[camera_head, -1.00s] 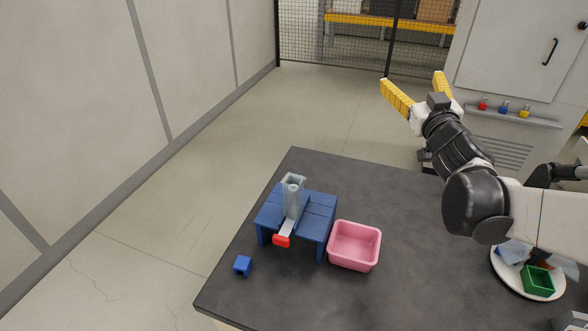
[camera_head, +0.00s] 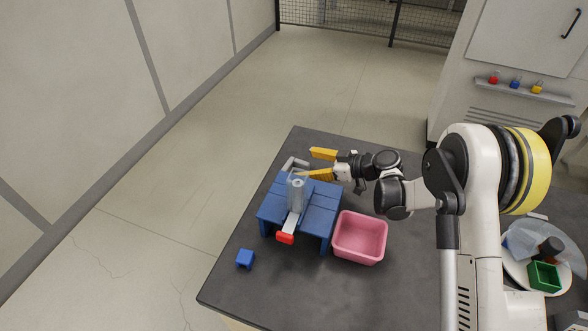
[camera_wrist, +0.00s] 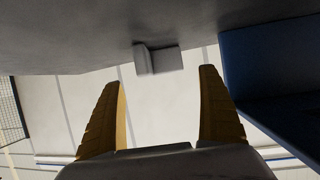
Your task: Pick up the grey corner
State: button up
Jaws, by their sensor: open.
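The grey corner (camera_head: 289,164) is a small L-shaped piece on the dark table, behind the blue stand and near the table's far left edge. In the wrist view the grey corner (camera_wrist: 160,60) shows ahead of and between the two fingertips. My gripper (camera_head: 305,164) has yellow fingers, open and empty, pointing left just beside the corner; it also shows in the wrist view (camera_wrist: 160,78). The lower finger overlaps the back of the blue stand in the head view, so the exact gap to the corner cannot be told.
The blue stand (camera_head: 322,206) carries an upright grey holder (camera_head: 296,188) and a red-ended slide (camera_head: 286,238). A pink bin (camera_head: 359,237) stands right of it, a blue block (camera_head: 245,259) front left. A white plate (camera_head: 514,266) holds a green box (camera_head: 543,276). The front table middle is clear.

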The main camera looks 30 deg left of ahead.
aim_at(291, 164)
jog(key=x, duration=0.2)
jog(key=b+x, duration=0.1)
jog(key=x, duration=0.1)
jog(key=b+x, duration=0.1)
jog(key=x, duration=0.1)
jog(key=shift+s+a+r, duration=0.1)
jog(key=shift+s+a, duration=0.1)
jog(key=shift+s, duration=0.15)
jog(key=c, duration=0.9)
